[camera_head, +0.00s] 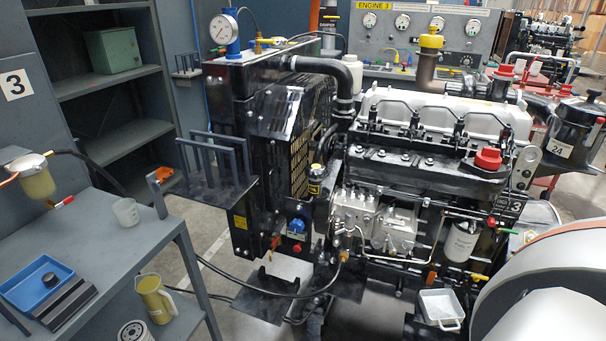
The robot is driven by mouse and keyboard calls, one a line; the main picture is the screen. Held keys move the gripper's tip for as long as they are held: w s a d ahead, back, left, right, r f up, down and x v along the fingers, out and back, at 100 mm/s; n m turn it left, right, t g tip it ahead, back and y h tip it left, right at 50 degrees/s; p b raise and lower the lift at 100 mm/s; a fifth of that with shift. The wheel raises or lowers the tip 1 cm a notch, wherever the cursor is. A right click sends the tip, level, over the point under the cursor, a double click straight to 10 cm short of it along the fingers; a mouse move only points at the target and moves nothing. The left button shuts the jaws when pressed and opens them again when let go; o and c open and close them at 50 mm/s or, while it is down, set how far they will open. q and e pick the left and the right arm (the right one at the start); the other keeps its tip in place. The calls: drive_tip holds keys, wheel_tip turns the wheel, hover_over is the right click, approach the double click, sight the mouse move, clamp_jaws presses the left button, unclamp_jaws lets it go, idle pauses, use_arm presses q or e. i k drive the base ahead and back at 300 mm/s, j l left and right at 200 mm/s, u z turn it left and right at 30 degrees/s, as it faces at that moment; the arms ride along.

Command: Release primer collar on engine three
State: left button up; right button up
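Engine three (430,150) stands in the middle and right, black with a silver top cover, under a yellow "ENGINE 3" label on the panel behind. A small plate marked 3 (517,178) sits on its right side. The silver injection pump body (358,212) is on its near side, with a white filter (459,243) to its right. A black cap with a yellow band (316,178) stands above left of the pump. I cannot tell which part is the primer collar. Neither of my grippers is in view; a grey-white rounded part at lower right is probably my arm.
A grey bench (110,238) at left holds a blue tray (38,282) and a white cup (126,211). A jug (156,298) stands on its lower shelf. A black hose crosses low before the engine. A white tray (440,308) sits at lower right.

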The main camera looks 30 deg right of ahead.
sight(347, 230)
drive_tip(key=l+z, duration=0.1)
drive_tip(key=z, duration=1.2)
